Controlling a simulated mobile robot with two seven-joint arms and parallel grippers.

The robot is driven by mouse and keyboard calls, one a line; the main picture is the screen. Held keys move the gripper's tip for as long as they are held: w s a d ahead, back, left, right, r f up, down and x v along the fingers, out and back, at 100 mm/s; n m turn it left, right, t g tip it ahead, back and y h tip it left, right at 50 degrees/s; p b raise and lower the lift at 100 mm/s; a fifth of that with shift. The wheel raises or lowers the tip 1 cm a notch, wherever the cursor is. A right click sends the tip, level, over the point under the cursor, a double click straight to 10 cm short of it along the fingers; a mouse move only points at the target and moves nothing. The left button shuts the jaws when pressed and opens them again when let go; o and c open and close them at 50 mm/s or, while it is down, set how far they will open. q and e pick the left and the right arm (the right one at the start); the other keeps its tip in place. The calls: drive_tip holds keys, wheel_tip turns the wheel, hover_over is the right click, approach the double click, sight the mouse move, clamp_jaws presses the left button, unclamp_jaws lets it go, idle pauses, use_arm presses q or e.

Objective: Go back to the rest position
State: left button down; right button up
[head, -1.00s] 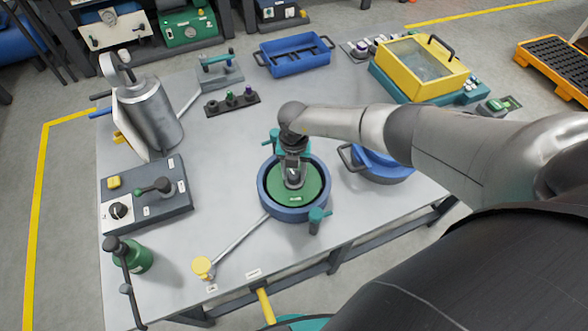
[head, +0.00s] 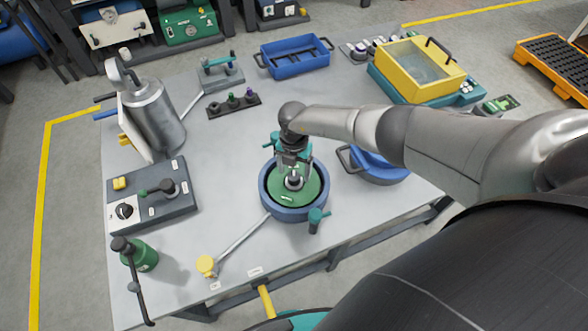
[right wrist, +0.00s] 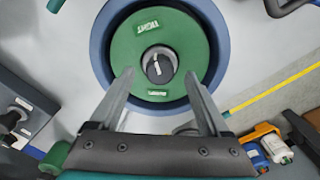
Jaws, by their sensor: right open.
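My right gripper (head: 295,170) is open and empty above a green disc (head: 309,187), with its fingers on either side of the disc's dark central knob (head: 294,183). In the right wrist view, the fingertips (right wrist: 160,78) stand apart, with the knob (right wrist: 159,65) between and just beyond them. I cannot tell the exact height gap. The green disc (right wrist: 185,38) sits inside a round blue ring-shaped vessel (head: 287,212) on the grey table. My left gripper is not in view.
Teal clamps (head: 316,220) flank the vessel. A blue lidded pot (head: 380,172) stands close to its right, under my right arm. A control box (head: 153,198), a metal cylinder (head: 158,115), a blue tray (head: 297,57) and a yellow-framed box (head: 420,68) stand around the table (head: 235,130).

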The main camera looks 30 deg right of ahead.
wheel_tip(320, 180, up, 5)
drive_tip(key=p, duration=0.4)
drive_tip(key=shift+r, duration=0.2)
drive_tip(key=shift+f, duration=0.15)
